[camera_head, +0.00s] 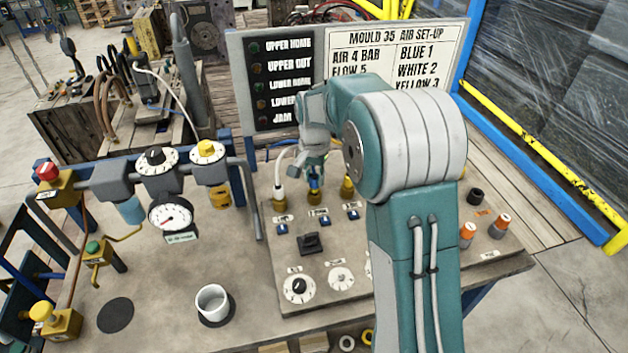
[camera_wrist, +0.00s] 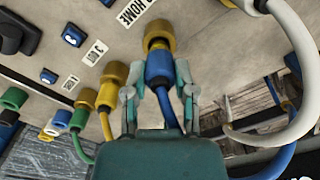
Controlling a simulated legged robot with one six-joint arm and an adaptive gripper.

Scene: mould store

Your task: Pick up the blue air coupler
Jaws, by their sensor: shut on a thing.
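The blue air coupler (camera_wrist: 158,66) is between the two fingers of my gripper (camera_wrist: 160,92) in the wrist view, and the fingers are shut on its sides. Its far end meets a brass port (camera_wrist: 158,30); I cannot tell how deeply it sits in it. A blue hose runs from the coupler back under my gripper. In the head view my gripper (camera_head: 314,168) is above the panel, with the blue coupler (camera_head: 314,184) under it, in line with the middle brass port (camera_head: 315,197). My arm hides part of the panel.
A white coupler (camera_head: 279,190) stands left of the blue one and a yellow coupler (camera_head: 348,184) right of it, both close. A white hose (camera_wrist: 292,95) loops near my gripper. A white cup (camera_head: 212,302) stands at the front. The sign board (camera_head: 350,60) rises behind.

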